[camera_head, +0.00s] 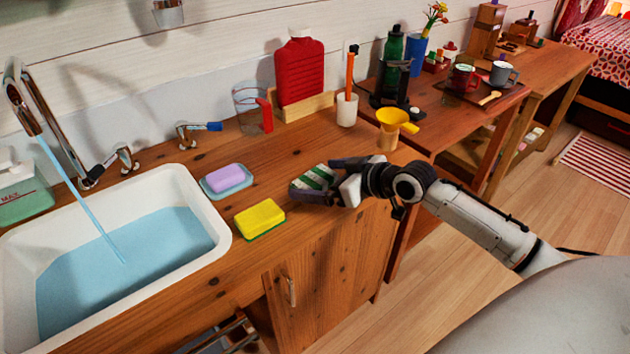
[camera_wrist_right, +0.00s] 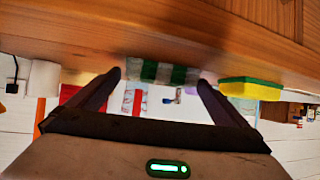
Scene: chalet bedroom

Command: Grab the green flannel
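The green flannel (camera_head: 316,177) is a folded green and white striped cloth lying on the wooden counter, right of the yellow sponge. My right gripper (camera_head: 318,181) reaches in from the right with one dark finger on each side of it. In the right wrist view, which is upside down, the flannel (camera_wrist_right: 163,73) lies between the tips of the two spread fingers (camera_wrist_right: 159,79). The gripper is open; whether either finger touches the cloth I cannot tell. My left gripper is not in view.
A yellow sponge (camera_head: 260,219) and a purple soap on a blue dish (camera_head: 227,181) lie to the left, beside the water-filled sink (camera_head: 215,222) with its running tap. A yellow funnel (camera_head: 394,121) and a white cup (camera_head: 347,110) stand behind the gripper.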

